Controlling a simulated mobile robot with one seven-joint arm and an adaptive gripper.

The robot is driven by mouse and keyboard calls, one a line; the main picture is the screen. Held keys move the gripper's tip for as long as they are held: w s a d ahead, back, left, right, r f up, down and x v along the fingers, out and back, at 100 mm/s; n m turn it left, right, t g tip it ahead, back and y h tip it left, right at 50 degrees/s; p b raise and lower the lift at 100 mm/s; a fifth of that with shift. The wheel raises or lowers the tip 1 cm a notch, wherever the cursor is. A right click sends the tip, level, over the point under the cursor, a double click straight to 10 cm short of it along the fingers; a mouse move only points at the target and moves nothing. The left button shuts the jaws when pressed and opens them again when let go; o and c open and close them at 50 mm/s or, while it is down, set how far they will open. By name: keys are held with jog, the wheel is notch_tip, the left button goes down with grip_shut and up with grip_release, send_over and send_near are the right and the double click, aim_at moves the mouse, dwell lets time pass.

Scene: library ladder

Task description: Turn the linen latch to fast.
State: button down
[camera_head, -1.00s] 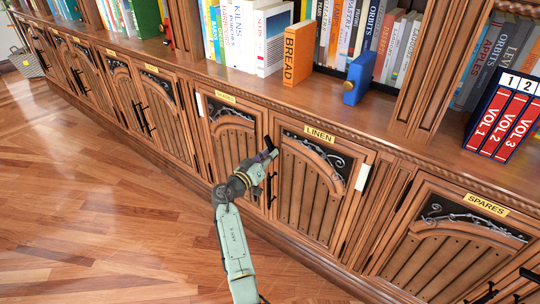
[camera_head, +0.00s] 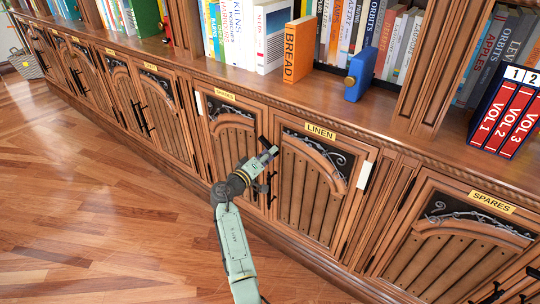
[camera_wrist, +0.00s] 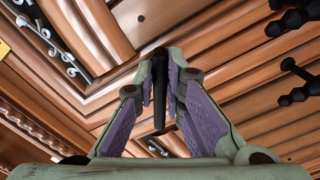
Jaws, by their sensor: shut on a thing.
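The linen door (camera_head: 303,195) carries a brass LINEN label (camera_head: 321,131) and is closed in the cabinet row. The linen latch (camera_head: 263,142) is a small black bar at the upper left edge of that door; its upper end shows past my fingers, tilted up and left. My gripper (camera_head: 271,152) is at the latch, coming from below left. In the wrist view the two fingers close in on the black bar (camera_wrist: 159,100), which stands between the fingertips (camera_wrist: 162,65). The fingers hide part of the latch.
Black pull handles (camera_wrist: 292,22) show to the right of my fingers in the wrist view. The SPARES door (camera_head: 450,240) is at right. Books, a blue block (camera_head: 358,77) and red volumes (camera_head: 508,115) stand on the counter above. The wooden floor (camera_head: 110,220) is clear.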

jog(key=n+p, duration=0.1)
jog(key=n, duration=0.5)
jog(key=shift+n, duration=0.3)
dwell(0.4)
jog(key=c, duration=1.7)
grip_release()
jog(key=shift+o, duration=0.2)
jog(key=v, duration=1.2)
